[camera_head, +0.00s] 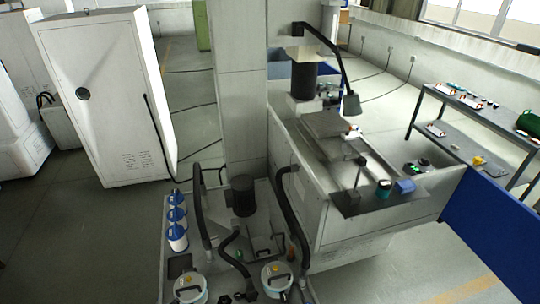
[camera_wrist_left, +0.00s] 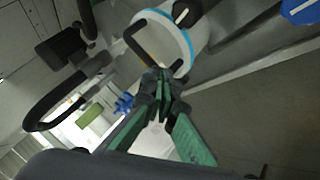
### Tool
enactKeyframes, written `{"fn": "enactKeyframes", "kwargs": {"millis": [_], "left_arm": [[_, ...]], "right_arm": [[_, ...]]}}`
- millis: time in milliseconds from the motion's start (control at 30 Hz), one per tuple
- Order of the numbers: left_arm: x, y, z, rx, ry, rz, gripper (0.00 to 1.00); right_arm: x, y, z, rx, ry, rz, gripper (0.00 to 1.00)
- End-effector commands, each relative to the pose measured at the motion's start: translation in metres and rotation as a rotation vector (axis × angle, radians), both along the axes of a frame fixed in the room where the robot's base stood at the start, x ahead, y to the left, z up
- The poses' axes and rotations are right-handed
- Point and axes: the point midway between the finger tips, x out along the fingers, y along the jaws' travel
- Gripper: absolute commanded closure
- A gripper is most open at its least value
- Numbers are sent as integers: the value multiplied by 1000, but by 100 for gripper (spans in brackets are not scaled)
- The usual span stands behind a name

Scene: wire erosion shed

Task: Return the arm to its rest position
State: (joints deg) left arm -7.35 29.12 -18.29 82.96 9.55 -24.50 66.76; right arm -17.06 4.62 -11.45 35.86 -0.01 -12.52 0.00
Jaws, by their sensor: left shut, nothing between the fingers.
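My left gripper (camera_wrist_left: 161,82) shows in the left wrist view, with dark fingers and green parts. Its fingertips are together, with nothing visible between them. They point toward a white canister (camera_wrist_left: 172,38) with a light blue band and a dark handle. The tips overlap the canister's lower edge in this view, and I cannot tell whether they touch it. In the head view I cannot clearly pick out the gripper among the dark hoses. My right gripper is not seen in either view.
Two white canisters, left (camera_head: 190,289) and right (camera_head: 276,279), stand at the front among black hoses (camera_head: 292,215). Several blue-topped bottles (camera_head: 177,237) line the left edge. A machine (camera_head: 300,190), a white cabinet (camera_head: 105,95) and a side table (camera_head: 470,112) surround them. Floor at left is clear.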

Motion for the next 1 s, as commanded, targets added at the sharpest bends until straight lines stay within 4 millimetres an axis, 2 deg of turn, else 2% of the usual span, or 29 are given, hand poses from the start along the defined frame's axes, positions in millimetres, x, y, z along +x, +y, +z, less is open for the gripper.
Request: {"fn": "enactKeyframes", "kwargs": {"millis": [267, 467, 567, 700, 1000], "left_arm": [[-27, -29, 8, 72, 56, -76, 100], [-57, -56, 25, 155, 118, -169, 100], [-78, -68, 39, 207, 159, -228, 100], [-117, -81, 69, 293, 228, -329, 100], [-190, -84, 124, 420, 354, -493, 100]], "right_arm": [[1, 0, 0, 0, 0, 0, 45], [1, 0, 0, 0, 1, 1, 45], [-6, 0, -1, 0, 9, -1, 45], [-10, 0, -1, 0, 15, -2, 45], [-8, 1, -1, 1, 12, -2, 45]]}}
